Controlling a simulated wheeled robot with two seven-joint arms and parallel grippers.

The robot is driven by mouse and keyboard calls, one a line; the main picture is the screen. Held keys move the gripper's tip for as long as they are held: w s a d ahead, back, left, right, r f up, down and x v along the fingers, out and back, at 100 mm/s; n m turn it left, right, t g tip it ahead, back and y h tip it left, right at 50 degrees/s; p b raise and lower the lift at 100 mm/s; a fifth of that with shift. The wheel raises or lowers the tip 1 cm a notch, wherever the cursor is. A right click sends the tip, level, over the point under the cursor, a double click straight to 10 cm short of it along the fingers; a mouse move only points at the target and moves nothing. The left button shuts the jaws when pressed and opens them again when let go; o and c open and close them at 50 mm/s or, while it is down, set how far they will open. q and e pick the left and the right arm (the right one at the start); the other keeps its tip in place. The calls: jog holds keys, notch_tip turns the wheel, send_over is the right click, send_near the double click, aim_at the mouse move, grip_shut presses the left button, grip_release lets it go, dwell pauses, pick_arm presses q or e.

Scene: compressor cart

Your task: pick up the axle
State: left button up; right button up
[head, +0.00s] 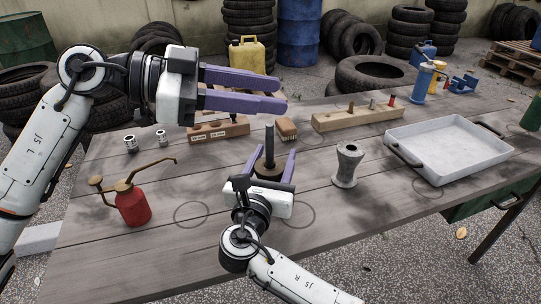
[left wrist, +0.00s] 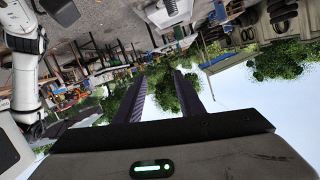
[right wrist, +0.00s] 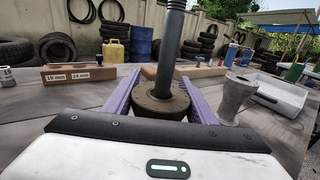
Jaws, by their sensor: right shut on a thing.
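The axle (head: 269,140) is a dark upright rod with a round brown disc at its foot, near the middle of the wooden table. In the right wrist view the axle (right wrist: 171,48) rises straight between my fingers, with its rusty disc (right wrist: 162,101) lower down. My right gripper (head: 273,157) is low at the table, its purple fingers closed against both sides of the disc. Whether the axle's underside touches the table is hidden. My left gripper (head: 283,95) is open and empty, raised above the table at the upper left.
A red oil can (head: 133,206) and two sockets stand at left. Labelled wooden blocks (head: 218,130) and a brush (head: 286,128) lie behind the axle. A grey flared metal part (head: 346,166) stands right of it, before a metal tray (head: 494,150). The front table is mostly clear.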

aim_at(268, 141)
pick_arm(q)
jog(key=s+d+r+m+t+h, duration=0.1)
jog(key=s+d+r+h, duration=0.1)
jog(key=r+h, duration=0.35)
jog(key=s+d+r+m+t+h, duration=0.1)
jog(key=s+d+r+h, duration=0.15)
jog(key=r, duration=0.65)
jog(key=w+a+r+n+t+y, duration=0.35)
jog(key=a+n+t, duration=0.25)
jog(key=n+t, duration=0.65)
jog(key=w+a+f+n+t+y, duration=0.3)
jog(key=f+n+y, duration=0.5)
jog(key=y, duration=0.5)
jog(key=s+d+f+m+g+y, duration=0.1)
jog(key=s+f+m+g, duration=0.2)
jog(key=f, duration=0.6)
jog(key=s+d+f+m+g+y, duration=0.15)
jog(key=s+f+g, duration=0.3)
jog(key=f, duration=0.45)
jog(key=shift+g+h, duration=0.4)
jog(key=shift+h, duration=0.1)
jog(key=x, duration=0.3)
jog(key=a+x, duration=0.1)
jog(key=x, duration=0.1)
jog(key=shift+w+d+f, duration=0.1)
jog(key=shift+w+d, duration=0.1)
jog(key=shift+w, duration=0.3)
jog(key=shift+x, duration=3.35)
grip_shut()
